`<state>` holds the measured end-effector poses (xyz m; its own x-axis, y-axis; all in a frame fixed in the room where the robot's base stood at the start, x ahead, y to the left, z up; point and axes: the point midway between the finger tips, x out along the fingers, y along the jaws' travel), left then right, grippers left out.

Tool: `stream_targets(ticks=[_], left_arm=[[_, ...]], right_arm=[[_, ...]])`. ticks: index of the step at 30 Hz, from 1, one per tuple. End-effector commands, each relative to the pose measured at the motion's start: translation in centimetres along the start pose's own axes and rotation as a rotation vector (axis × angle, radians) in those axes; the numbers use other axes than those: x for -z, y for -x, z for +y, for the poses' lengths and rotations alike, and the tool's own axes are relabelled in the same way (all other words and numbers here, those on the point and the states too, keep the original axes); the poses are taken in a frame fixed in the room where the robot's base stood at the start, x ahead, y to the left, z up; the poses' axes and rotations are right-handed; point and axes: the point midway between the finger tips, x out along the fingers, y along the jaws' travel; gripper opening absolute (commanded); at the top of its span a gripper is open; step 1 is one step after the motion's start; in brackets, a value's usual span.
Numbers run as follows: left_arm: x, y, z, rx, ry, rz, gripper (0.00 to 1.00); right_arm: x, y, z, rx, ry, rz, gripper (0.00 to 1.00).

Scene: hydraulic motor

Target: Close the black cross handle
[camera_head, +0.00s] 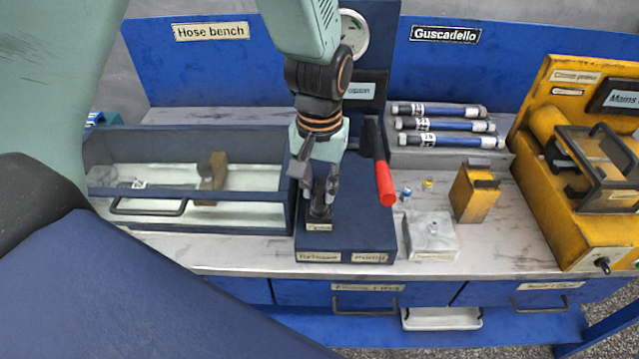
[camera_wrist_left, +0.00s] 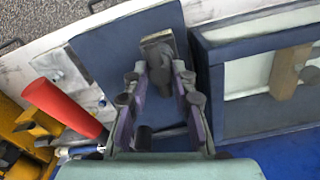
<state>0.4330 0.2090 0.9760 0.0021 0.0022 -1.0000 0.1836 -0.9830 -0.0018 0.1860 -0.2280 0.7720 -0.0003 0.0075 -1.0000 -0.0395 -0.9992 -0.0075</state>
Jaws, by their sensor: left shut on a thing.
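The black cross handle (camera_head: 319,210) stands on the left part of the blue pump block (camera_head: 350,240), above the "Release" label. It is mostly hidden by my left gripper (camera_head: 318,186), which comes down on it from above. In the left wrist view the dark handle (camera_wrist_left: 158,55) shows between the fingers of my left gripper (camera_wrist_left: 160,74), which are shut on it. The exact turn of the cross arms cannot be made out. My right gripper is not in view.
A red-gripped pump lever (camera_head: 385,183) stands close to the right of my left gripper. A blue-framed glass tank (camera_head: 200,220) is to the left. A grey block (camera_head: 432,238), a yellow block (camera_head: 474,195) and several hose cylinders (camera_head: 440,124) lie to the right.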

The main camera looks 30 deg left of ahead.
Motion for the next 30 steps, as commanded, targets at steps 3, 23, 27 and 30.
stream_targets(ticks=[3,23,27,30], left_arm=[[-0.1,0.0,0.0,-0.001,0.003,-0.005,0.01],[-0.2,0.3,0.0,-0.001,-0.222,-0.008,0.0],[-0.2,0.4,0.0,-0.002,-0.353,-0.008,0.0],[-0.2,0.4,0.0,-0.003,-0.449,-0.008,0.0]], right_arm=[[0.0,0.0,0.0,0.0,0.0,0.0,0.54],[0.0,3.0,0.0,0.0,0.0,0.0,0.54],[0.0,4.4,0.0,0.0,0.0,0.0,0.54],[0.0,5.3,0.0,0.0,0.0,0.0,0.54]])
